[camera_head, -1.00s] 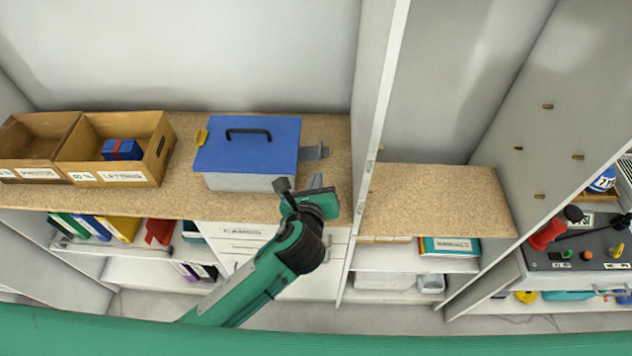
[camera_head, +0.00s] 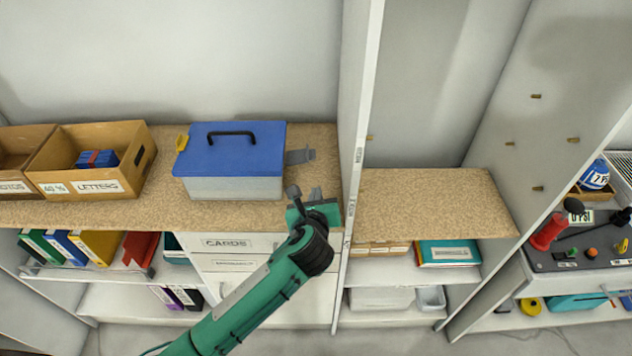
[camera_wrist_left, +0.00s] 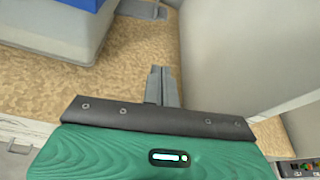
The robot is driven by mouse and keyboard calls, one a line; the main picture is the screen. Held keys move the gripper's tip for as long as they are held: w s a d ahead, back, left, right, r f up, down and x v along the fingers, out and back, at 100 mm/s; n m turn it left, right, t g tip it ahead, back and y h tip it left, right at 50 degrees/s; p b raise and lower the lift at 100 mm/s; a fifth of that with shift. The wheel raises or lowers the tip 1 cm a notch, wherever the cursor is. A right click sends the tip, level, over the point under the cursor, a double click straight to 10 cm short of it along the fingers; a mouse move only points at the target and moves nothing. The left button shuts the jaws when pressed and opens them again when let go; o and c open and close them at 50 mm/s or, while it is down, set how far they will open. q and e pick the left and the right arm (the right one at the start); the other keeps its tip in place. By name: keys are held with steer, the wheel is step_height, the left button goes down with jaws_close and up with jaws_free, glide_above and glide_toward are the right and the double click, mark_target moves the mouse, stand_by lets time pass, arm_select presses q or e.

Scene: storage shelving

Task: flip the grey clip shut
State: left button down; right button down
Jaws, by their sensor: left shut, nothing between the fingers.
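A storage box (camera_head: 233,188) with a grey-white body and a blue lid (camera_head: 232,147) stands on the wood-look shelf. The lid is down and has a black handle. The grey clip (camera_head: 300,156) sticks out sideways from the box's right side, swung open. It also shows at the top edge of the left wrist view (camera_wrist_left: 141,9). A yellow clip (camera_head: 182,143) is on the box's left side. My left gripper (camera_head: 316,194) is shut and empty, in front of and slightly right of the grey clip, apart from it. Its closed grey fingers show in the left wrist view (camera_wrist_left: 161,82).
A white upright panel (camera_head: 358,150) stands close to the right of my left gripper. Cardboard boxes (camera_head: 98,187) are left of the storage box. Drawers (camera_head: 225,243) lie below the shelf. Bare shelf surface lies between the storage box and the panel.

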mark_target(300, 154)
arm_select(q)
steer(key=shift+w+d+f, duration=0.1)
steer(key=shift+w+f, duration=0.05)
steer(key=shift+f, duration=0.15)
steer(key=shift+w+f, duration=0.15)
steer(key=shift+w, duration=0.4)
steer(key=p+x, duration=0.1)
steer(key=x, duration=0.7)
steer(key=shift+w+d, duration=0.1)
steer(key=shift+w, duration=0.05)
steer(key=r, duration=0.1)
steer(key=r+p, duration=0.1)
steer(key=p, duration=0.1)
steer(key=shift+w+a+r, duration=0.25)
steer(key=shift+a+r, duration=0.05)
steer(key=shift+r, duration=0.1)
steer(key=shift+s+a+r, duration=0.1)
steer(key=shift+r, duration=0.3)
